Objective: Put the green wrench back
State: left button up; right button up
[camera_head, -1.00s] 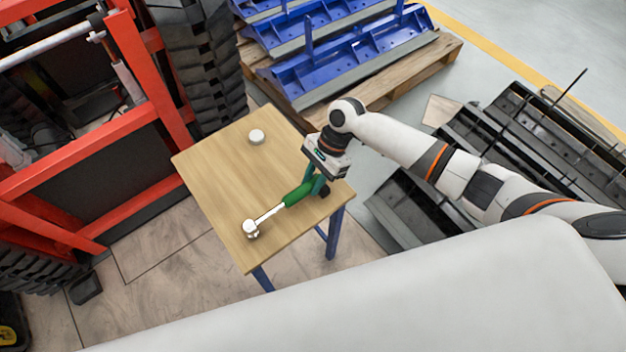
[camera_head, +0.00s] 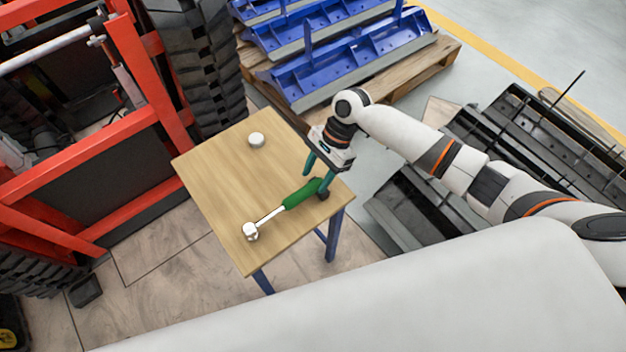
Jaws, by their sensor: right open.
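The green wrench (camera_head: 301,194) lies on the wooden table (camera_head: 215,165). Its green handle points to the upper right and its silver head is toward the lower left. My right gripper (camera_head: 317,182) is open, its two fingers apart near the handle's far end. One finger is behind the handle and the other is beside its end. I cannot tell whether either finger touches it. My left gripper is not in view.
A small white round piece (camera_head: 256,139) sits toward the table's back. A red frame (camera_head: 146,85) with dark tracks stands at the left. Blue parts lie on a pallet (camera_head: 423,66) behind. Black parts (camera_head: 531,140) lie at the right. The table's left half is mostly clear.

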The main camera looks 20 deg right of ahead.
jog(key=v, duration=0.9)
jog(key=shift+p, duration=0.4)
